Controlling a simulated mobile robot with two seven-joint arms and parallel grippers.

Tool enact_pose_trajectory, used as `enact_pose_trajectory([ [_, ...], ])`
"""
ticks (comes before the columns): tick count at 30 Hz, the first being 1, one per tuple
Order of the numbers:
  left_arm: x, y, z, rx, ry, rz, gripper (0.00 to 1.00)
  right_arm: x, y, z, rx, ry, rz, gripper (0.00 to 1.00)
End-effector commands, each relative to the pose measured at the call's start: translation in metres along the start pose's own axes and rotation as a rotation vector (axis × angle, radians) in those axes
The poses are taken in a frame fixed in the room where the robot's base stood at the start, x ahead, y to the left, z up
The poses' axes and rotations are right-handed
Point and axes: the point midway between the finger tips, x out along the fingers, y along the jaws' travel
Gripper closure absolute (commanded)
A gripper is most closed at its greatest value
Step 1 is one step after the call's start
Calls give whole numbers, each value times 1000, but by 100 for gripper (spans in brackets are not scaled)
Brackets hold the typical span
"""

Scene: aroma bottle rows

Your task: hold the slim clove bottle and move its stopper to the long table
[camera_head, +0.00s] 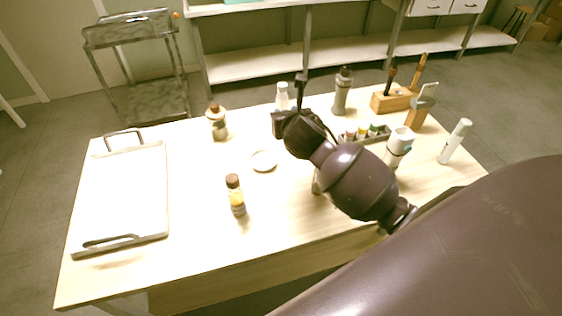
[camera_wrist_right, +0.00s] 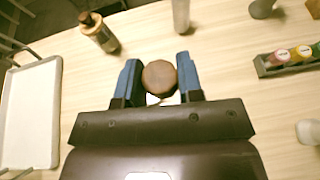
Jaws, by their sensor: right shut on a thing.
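My right gripper (camera_wrist_right: 161,82) is shut on a round brown stopper (camera_wrist_right: 160,76), seen from its top in the right wrist view. A pale patch shows just below it; I cannot tell whether a bottle is under the stopper. In the head view, my right arm hides its fingertips. A slim amber bottle (camera_head: 237,202) with a brown cap stands upright at the front of the long table (camera_head: 205,235). Another brown-capped bottle (camera_head: 217,124) stands farther back, also in the right wrist view (camera_wrist_right: 100,33). I cannot read which is clove. My left gripper is out of view.
A white tray (camera_head: 122,200) lies at the left. A small white dish (camera_head: 264,160) is near the middle. A white bottle (camera_head: 282,95), a grey bottle (camera_head: 342,95), a vial rack (camera_head: 376,136) and a white tube (camera_head: 455,141) stand behind and right. The front-left table is clear.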

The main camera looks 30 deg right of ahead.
Motion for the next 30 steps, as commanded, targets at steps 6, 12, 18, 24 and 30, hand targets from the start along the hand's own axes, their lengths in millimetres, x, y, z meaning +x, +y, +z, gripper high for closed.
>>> enact_pose_trajectory([
  [6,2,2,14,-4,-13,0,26,17,-1,-44,3,8,-3,91],
  [12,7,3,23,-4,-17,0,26,34,-1,-85,2,9,-2,91],
  [18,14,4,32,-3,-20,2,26,49,-1,-122,2,7,-1,91],
  [24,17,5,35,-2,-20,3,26,57,-1,-140,1,4,0,91],
  [30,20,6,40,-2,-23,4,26,63,-1,-157,1,6,-1,91],
])
